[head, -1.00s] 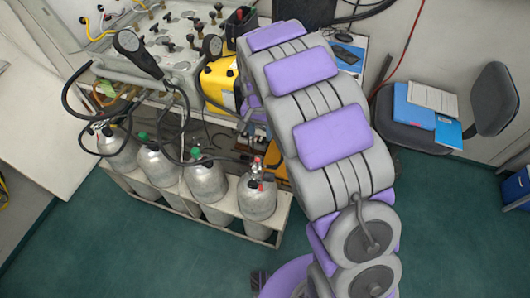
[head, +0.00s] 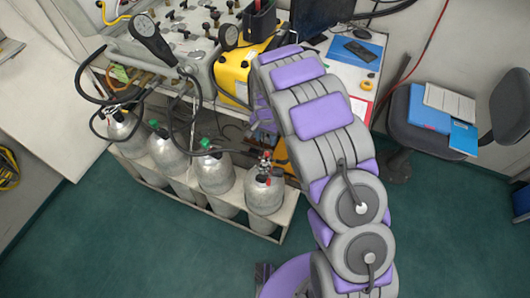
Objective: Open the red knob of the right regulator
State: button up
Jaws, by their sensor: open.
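The rightmost grey cylinder (head: 264,194) stands in the rack and carries a metal regulator or valve fitting (head: 264,168) on top. Small red parts show on this fitting; which one is the red knob, and how far it is turned, is too small to tell. My arm rises from the bottom right and bends over above the rack. My gripper (head: 254,122) is partly hidden behind my arm, pointing down, up and slightly left of the red-marked fitting. It is open and apart from the fitting, with nothing seen in it.
Several cylinders stand in a pale rack (head: 283,222), two with green tops. Black hoses hang from the panel (head: 195,48) above them. A yellow case (head: 232,78) sits beside the panel. A chair (head: 420,130) with folders stands at right. Green floor (head: 130,250) in front is clear.

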aim_at(267, 153)
jog(key=f, duration=0.3)
jog(key=f+b, duration=0.1)
jog(key=f, duration=0.5)
jog(key=shift+d+b, duration=0.3)
jog(key=shift+b, duration=0.1)
jog(key=shift+a+f, duration=0.3)
jog(key=shift+d, duration=0.2)
jog(key=shift+d+r, duration=0.1)
jog(key=shift+d, duration=0.15)
jog(key=c, duration=0.3)
jog(key=shift+a, duration=0.2)
grip_shut()
